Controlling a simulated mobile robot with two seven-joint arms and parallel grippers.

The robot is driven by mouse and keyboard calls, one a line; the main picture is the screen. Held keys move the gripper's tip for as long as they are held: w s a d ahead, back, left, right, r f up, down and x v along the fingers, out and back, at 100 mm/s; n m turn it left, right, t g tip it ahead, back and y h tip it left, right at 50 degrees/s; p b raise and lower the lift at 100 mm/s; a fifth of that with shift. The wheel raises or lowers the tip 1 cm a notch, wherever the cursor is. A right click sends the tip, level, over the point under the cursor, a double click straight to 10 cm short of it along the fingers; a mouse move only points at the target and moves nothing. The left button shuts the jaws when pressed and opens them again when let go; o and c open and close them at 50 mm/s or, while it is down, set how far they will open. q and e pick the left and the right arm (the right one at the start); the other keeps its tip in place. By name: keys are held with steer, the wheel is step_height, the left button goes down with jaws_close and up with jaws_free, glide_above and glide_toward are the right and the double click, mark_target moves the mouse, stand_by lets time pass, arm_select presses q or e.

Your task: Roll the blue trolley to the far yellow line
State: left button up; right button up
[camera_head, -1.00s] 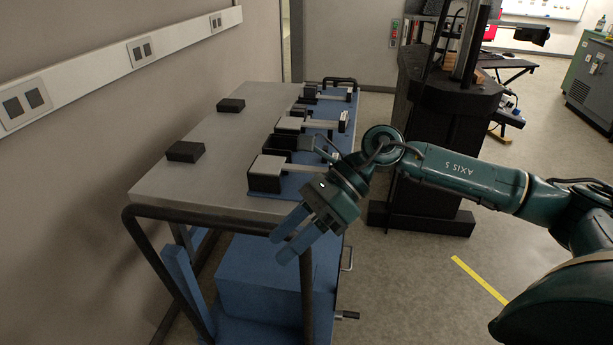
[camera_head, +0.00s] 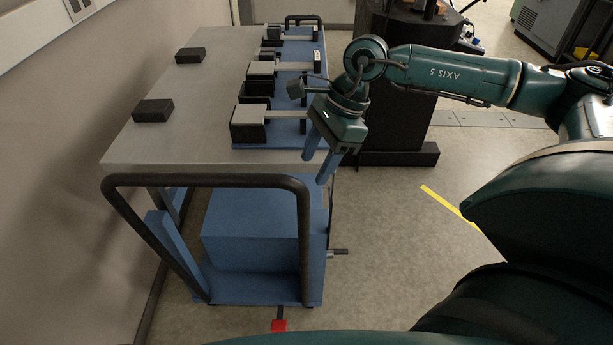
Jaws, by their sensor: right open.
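The blue trolley has a grey top (camera_head: 195,140), a blue lower shelf (camera_head: 260,287) and a black tubular handle (camera_head: 205,180) at its near end. My right gripper (camera_head: 319,166) is open, with its two blue fingers pointing down by the near right corner of the top. It is above and to the right of the handle, apparently not around it; I cannot tell whether it touches anything. A yellow line (camera_head: 447,205) lies on the floor to the right of the trolley, partly hidden by my right arm. My left gripper is out of view.
Two black blocks (camera_head: 153,110) and a blue tray (camera_head: 285,137) with clamp-like fixtures sit on the top. A blue box (camera_head: 250,233) stands on the shelf. A red pedal-like piece (camera_head: 279,325) shows below. A black machine (camera_head: 390,85) stands behind; a wall borders the left.

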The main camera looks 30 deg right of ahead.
mark_target(304, 188)
steer(key=shift+p+x, duration=0.3)
steer(key=shift+x, duration=2.8)
jaws_close()
